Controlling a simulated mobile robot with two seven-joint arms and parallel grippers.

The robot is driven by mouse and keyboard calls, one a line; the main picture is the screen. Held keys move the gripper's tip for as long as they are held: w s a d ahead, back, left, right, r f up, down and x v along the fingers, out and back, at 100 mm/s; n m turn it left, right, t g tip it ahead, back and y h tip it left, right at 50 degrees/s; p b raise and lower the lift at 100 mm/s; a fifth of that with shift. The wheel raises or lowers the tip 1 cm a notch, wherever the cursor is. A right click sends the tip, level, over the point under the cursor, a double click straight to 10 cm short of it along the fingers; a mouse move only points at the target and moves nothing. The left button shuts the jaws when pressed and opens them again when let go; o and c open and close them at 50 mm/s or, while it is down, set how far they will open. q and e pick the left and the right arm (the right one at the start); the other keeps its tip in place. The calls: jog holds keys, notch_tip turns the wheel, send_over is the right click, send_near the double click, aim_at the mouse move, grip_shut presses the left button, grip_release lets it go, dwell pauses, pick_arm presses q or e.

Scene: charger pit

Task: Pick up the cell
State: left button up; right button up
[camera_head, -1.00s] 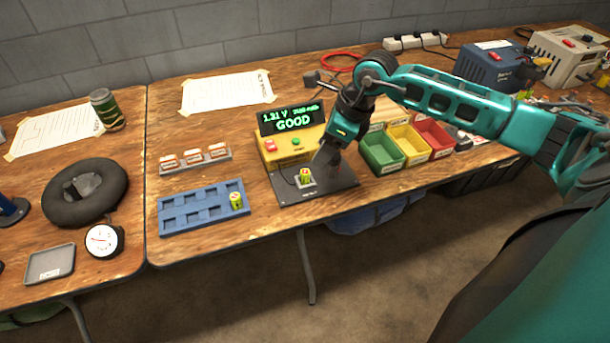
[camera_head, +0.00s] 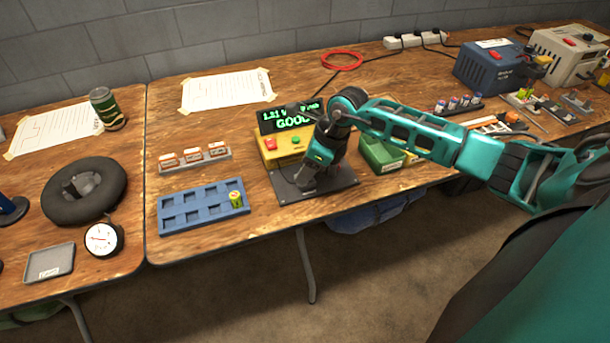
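My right gripper (camera_head: 303,182) is low over the black plate (camera_head: 330,187) of the yellow tester (camera_head: 286,157). The gripper covers the spot where a small yellow-green cell stood on the plate, so that cell is hidden. I cannot tell whether the fingers are open or shut on it. The tester's dark screen (camera_head: 290,116) reads 1.21 V and GOOD in green, partly covered by my arm. My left gripper is not in view.
A rack with three orange-and-white pieces (camera_head: 195,159) stands behind the blue tray. A green bin (camera_head: 382,158) is right of the tester, with my arm over the neighbouring bins. A grey dish (camera_head: 50,262) and a round dial (camera_head: 103,240) are at left.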

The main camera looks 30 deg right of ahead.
grip_shut()
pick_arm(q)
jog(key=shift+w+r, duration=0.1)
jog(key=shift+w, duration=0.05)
